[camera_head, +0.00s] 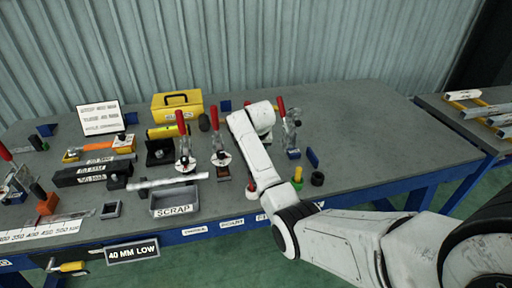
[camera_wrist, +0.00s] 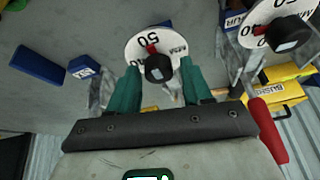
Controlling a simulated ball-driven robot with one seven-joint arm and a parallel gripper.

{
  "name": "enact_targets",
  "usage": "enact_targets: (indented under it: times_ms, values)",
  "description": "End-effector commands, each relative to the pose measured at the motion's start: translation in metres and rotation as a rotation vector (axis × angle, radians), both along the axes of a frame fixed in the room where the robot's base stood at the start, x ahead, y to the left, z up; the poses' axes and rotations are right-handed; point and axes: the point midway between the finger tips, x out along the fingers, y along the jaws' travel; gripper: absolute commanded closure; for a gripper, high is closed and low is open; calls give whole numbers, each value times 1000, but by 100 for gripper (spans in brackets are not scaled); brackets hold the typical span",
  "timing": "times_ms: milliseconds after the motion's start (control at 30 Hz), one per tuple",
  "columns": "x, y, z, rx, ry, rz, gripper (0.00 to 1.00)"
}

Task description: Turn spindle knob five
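In the wrist view a black knob (camera_wrist: 159,68) with a red pointer stands on a white round dial (camera_wrist: 141,45) marked 50. My gripper (camera_wrist: 160,72) has its two teal fingers spread on either side of this knob, with gaps visible; I cannot tell how deep they reach. A second dial (camera_wrist: 256,22) with its own black knob (camera_wrist: 287,35) is at the upper right. My arm hides the gripped area there. No number five is readable on a knob.
A red clamp handle (camera_wrist: 268,130) stands close right of my gripper in the wrist view. The yellow toolbox (camera_head: 177,107) is at the bench's back. A scrap bin (camera_head: 174,202) is at the front. The bench (camera_head: 370,125) is clear on the right.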

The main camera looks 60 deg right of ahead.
Motion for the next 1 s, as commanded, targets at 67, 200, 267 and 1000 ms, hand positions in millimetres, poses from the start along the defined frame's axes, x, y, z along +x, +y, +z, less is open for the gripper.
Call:
enact_targets:
  times_ms: [67,200,267,1000]
  values:
    - [0,0,0,0,0,0,43]
    - [0,0,0,-1,0,0,42]
    - [0,0,0,-1,0,0,42]
    - [-24,33,88,-2,-1,1,42]
